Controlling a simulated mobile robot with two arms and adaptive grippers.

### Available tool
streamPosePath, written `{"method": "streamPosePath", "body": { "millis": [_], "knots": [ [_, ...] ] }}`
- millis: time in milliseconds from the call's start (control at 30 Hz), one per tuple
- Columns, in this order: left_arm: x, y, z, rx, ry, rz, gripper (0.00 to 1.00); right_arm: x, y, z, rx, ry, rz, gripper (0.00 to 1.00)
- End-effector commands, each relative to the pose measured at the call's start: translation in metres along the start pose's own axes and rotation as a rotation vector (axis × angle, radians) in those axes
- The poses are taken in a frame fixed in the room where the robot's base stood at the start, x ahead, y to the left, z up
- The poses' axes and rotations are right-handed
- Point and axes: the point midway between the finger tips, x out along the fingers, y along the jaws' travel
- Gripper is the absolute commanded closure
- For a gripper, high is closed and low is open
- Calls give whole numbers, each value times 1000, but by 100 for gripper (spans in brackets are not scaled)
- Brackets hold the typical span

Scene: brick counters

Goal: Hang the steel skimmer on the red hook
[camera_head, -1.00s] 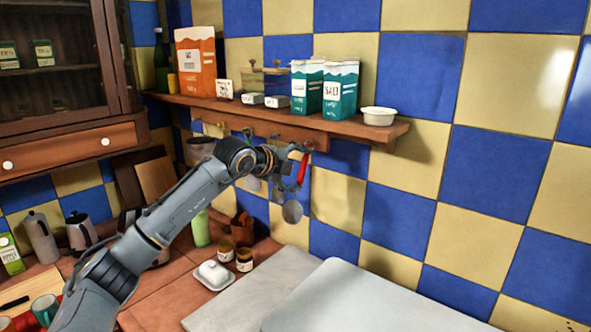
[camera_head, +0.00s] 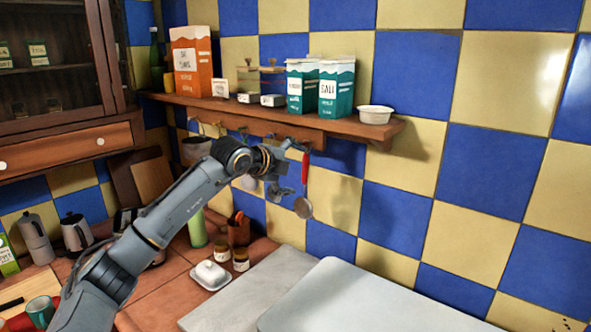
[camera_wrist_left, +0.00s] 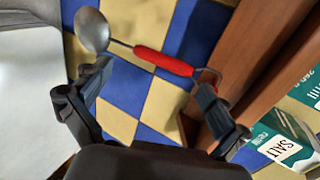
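The steel skimmer has a red handle (camera_head: 305,168) and a round grey head (camera_head: 303,208). It hangs head down from a hook (camera_head: 307,147) under the right part of the wall shelf. My left gripper (camera_head: 284,170) is just left of the handle. In the left wrist view, the skimmer (camera_wrist_left: 160,60) lies beyond the fingertips, its handle end at the hook (camera_wrist_left: 212,75). My left gripper (camera_wrist_left: 150,88) is open there, with its fingers wide apart and nothing between them. The hook's colour is hard to tell. My right gripper is not in view.
The wooden shelf (camera_head: 350,130) carries teal cartons (camera_head: 337,90), an orange packet (camera_head: 191,65) and a white bowl (camera_head: 375,114). Other utensils hang behind my left gripper, partly hidden. A butter dish (camera_head: 211,274) and jars stand below. The tiled wall to the right is clear.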

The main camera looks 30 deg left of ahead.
Motion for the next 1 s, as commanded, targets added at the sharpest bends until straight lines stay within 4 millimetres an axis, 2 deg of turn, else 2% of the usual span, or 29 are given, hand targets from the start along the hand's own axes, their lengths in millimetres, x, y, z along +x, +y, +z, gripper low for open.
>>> {"method": "streamPosePath", "body": {
  "millis": [333, 467, 567, 800, 1000],
  "knots": [
    [-1, -1, 0, 0, -1, -2, 0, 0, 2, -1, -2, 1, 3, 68],
    [-11, -1, 1, 1, -1, -2, 0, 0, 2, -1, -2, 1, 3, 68],
    [-28, 0, 1, 4, -3, -2, 0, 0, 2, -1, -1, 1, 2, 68],
    [-80, 0, 1, 5, -4, 0, 0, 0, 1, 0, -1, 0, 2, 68],
    [-110, 1, 2, 1, -4, 1, 0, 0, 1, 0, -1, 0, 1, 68]
  ]
}}
